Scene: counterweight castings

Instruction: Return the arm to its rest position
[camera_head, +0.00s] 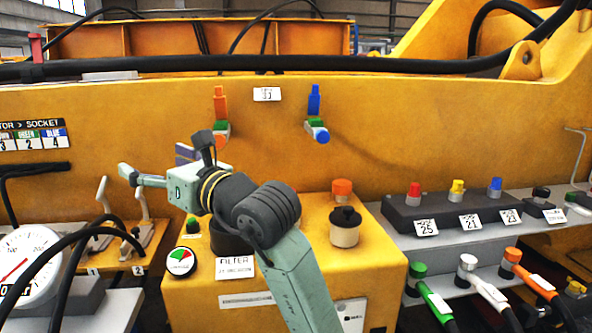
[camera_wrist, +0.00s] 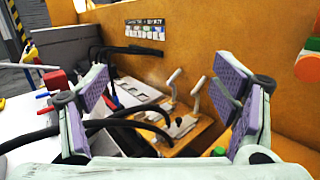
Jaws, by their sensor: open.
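My arm rises from the bottom middle of the head view and bends to the left. My gripper (camera_head: 130,176) points left, above the yellow filter box (camera_head: 378,262) and near the levers. In the wrist view my gripper (camera_wrist: 165,105) shows its two fingers with purple pads spread wide apart. Nothing is between the pads. Beyond them are two white-handled levers (camera_wrist: 185,88) on a yellow base, which also show in the head view (camera_head: 140,205). The levers look apart from the fingers.
A pressure gauge (camera_head: 25,262) and black hoses stand at the lower left. A dark block with red, yellow and blue caps (camera_head: 455,208) sits on the right shelf. Orange and blue fittings (camera_head: 316,112) hang on the yellow wall. A black knob (camera_head: 345,226) stands on the filter box.

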